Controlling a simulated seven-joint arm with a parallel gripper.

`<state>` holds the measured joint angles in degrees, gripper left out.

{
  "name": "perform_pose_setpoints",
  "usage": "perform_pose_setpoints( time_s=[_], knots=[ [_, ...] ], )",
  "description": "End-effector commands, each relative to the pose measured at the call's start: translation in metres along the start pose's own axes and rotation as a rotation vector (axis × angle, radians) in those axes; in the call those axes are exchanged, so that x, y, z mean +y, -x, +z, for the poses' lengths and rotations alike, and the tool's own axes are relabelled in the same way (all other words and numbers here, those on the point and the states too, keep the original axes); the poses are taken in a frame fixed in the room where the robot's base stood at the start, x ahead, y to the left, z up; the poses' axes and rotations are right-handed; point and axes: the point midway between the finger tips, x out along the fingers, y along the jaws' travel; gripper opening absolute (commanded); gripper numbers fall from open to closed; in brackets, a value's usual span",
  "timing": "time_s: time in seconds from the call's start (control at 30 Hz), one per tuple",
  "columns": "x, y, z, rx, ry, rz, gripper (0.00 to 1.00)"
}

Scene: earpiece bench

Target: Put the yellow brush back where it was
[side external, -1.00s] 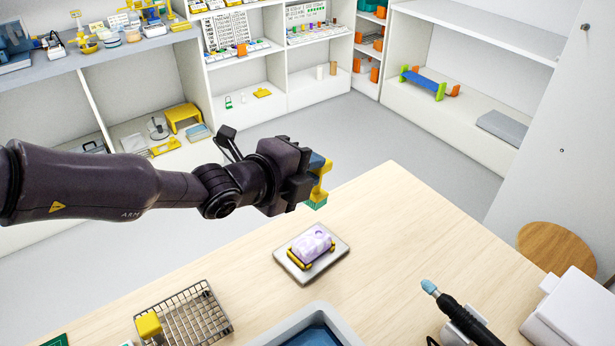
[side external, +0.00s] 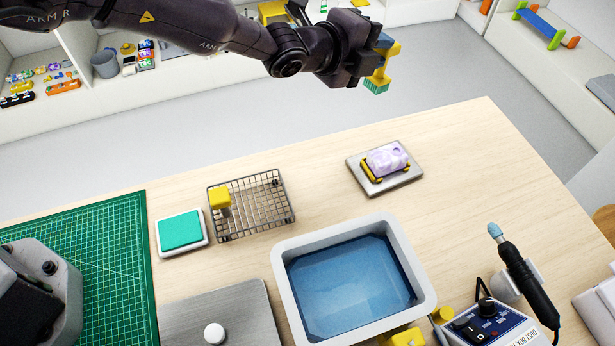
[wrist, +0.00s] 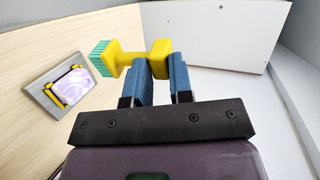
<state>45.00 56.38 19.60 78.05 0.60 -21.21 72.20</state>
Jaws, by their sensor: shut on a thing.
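The yellow brush (side external: 380,68) has a yellow handle and green bristles. My gripper (side external: 384,48) is shut on its handle and holds it up in the air beyond the bench's far edge in the side external view, bristles pointing down. In the wrist view the brush (wrist: 130,58) is clamped between the blue fingers of my gripper (wrist: 162,68), with the bristles to the left. Where the brush stood before is not shown.
On the bench are a metal plate (side external: 408,180) bearing a purple-white piece in a yellow cradle, a wire rack (side external: 270,212) with a yellow block, a teal pad (side external: 181,230), a grey basin (side external: 283,262) with blue inside, and a pen-like tool (side external: 525,270).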

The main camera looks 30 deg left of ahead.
Motion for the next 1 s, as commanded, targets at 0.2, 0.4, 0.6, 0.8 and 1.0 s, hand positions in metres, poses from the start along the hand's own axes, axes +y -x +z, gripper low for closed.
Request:
perform_pose_setpoints(
  time_s=[0.2,0.4,0.6,0.8,1.0],
  knots=[
    [0.029,0.05,0.087,0.002,0.005,-0.022,0.0],
    [0.073,0.121,0.109,0.157,-0.049,-0.042,0.0],
    [0.111,0.206,0.077,0.394,-0.126,-0.067,0.0],
    [0.125,0.264,0.033,0.581,-0.186,-0.088,0.0],
    [0.119,0.278,0.016,0.663,-0.213,-0.111,0.0]
  ],
)
